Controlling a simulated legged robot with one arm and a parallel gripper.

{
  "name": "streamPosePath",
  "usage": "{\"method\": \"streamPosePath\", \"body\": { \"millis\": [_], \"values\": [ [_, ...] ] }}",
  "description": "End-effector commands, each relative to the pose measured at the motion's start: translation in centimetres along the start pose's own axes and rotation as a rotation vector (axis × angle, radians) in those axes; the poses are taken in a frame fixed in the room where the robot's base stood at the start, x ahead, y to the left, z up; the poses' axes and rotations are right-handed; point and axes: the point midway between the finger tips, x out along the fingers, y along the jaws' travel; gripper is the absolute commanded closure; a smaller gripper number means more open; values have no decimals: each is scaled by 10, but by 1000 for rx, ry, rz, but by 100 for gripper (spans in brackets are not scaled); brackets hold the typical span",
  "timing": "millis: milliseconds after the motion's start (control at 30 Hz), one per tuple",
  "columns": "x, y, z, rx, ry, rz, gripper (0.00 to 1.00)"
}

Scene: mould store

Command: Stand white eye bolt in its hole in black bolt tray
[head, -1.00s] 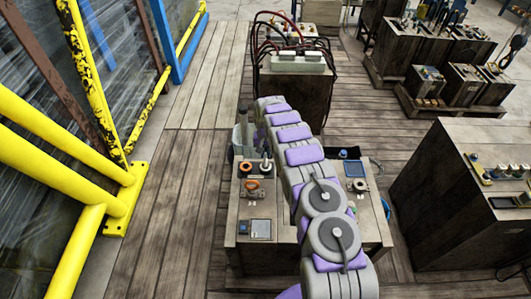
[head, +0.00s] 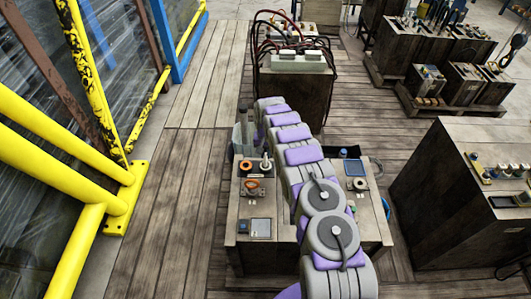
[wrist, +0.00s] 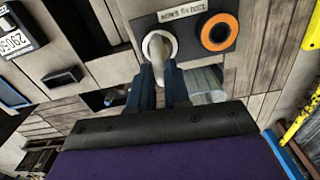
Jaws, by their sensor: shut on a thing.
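My gripper (wrist: 160,82) is shut on the white eye bolt (wrist: 160,42). Its two dark blue fingers hold the bolt, and the pale ring shows beyond their tips. The ring lies over the left part of the black bolt tray (wrist: 190,42) in the wrist view. The bolt's lower end is hidden, so I cannot tell whether it is in the hole. An orange ring (wrist: 219,31) sits on the tray to the right of the white bolt. In the head view, the white bolt (head: 266,163) is small at the left of my arm, on or just above the worktop.
The wooden worktop (head: 282,232) carries several small items, including a flat device (head: 260,227) and a blue-faced item (head: 354,168) right of my arm. A grey bin (head: 243,136) stands behind its left end. Yellow rails (head: 60,150) stand left. Plank floor between is clear.

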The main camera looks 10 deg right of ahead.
Motion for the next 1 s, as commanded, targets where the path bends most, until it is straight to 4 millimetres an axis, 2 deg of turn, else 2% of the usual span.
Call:
{"method": "streamPosePath", "body": {
  "millis": [300,333,633,1000],
  "values": [
    [1,0,0,0,1,0,100],
    [1,0,0,0,1,0,81],
    [2,0,0,0,0,0,54],
    [-3,0,0,0,0,0,54]
  ]
}}
